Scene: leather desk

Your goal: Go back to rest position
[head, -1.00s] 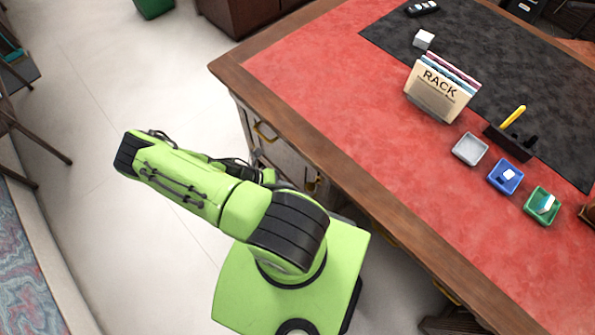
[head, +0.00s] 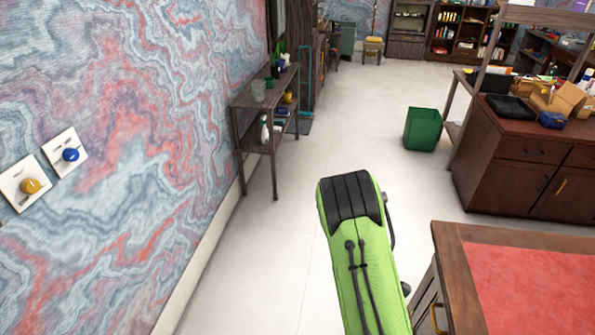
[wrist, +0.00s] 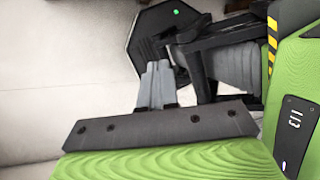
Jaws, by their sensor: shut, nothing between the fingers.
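My gripper (wrist: 157,84) shows in the wrist view as grey fingers close together, with nothing between them. It is beside my own green and black arm parts, clear of any object. In the head view my green arm rises at the lower middle over the floor, left of the red-topped desk (head: 540,297). My gripper itself is hidden in the head view.
A patterned wall with two knobs (head: 70,155) (head: 30,186) runs along the left. A shelf stand (head: 240,120) stands against it. A green bin (head: 423,128) and a brown cabinet (head: 520,165) stand ahead. The pale floor between is clear.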

